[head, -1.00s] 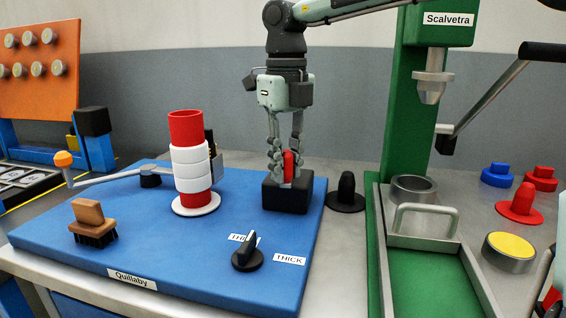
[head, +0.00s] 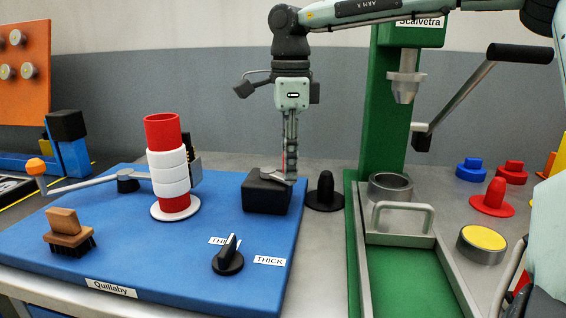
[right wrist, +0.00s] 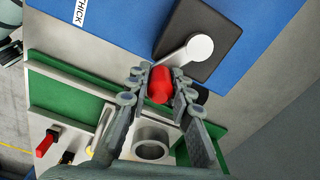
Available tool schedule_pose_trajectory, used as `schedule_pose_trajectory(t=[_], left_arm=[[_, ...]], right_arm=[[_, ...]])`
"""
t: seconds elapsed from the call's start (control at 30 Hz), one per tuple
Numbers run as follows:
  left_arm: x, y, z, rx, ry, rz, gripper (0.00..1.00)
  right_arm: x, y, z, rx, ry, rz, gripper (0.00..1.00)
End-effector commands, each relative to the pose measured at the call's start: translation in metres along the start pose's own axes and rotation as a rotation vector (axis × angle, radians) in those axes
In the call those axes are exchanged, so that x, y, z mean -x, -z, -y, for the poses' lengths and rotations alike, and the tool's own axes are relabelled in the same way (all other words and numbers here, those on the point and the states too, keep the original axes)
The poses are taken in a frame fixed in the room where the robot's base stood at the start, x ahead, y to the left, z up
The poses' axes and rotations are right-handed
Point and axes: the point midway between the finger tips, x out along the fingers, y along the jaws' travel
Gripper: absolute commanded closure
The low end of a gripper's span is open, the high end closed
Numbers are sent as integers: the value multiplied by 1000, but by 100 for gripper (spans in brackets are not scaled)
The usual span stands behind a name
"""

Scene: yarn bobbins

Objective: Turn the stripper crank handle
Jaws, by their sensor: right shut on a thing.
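The stripper crank stands on a black box (head: 262,192) at the right back of the blue Quillaby base (head: 130,262). In the right wrist view, its pale crank arm (right wrist: 200,47) runs across the box (right wrist: 185,30) to a red handle (right wrist: 160,85). My right gripper (head: 291,172) is shut on this handle, just right of the box's middle in the head view. There its fingers overlap edge-on and hide most of the handle. In the right wrist view the fingers (right wrist: 160,92) lie on either side of the red handle. My left gripper is out of view.
A red bobbin with white rings (head: 163,130), a brush (head: 68,235) and a black selector knob (head: 228,260) are on the blue base. Close right of the box stand a black cone (head: 325,190) and the green Scalvetra press (head: 385,110) with its lever (head: 520,53).

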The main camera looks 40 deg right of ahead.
Motion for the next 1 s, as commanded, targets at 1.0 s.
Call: schedule_pose_trajectory(t=[1.0], left_arm=[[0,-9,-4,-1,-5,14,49]], right_arm=[[0,16,46,900,0,-1,100]])
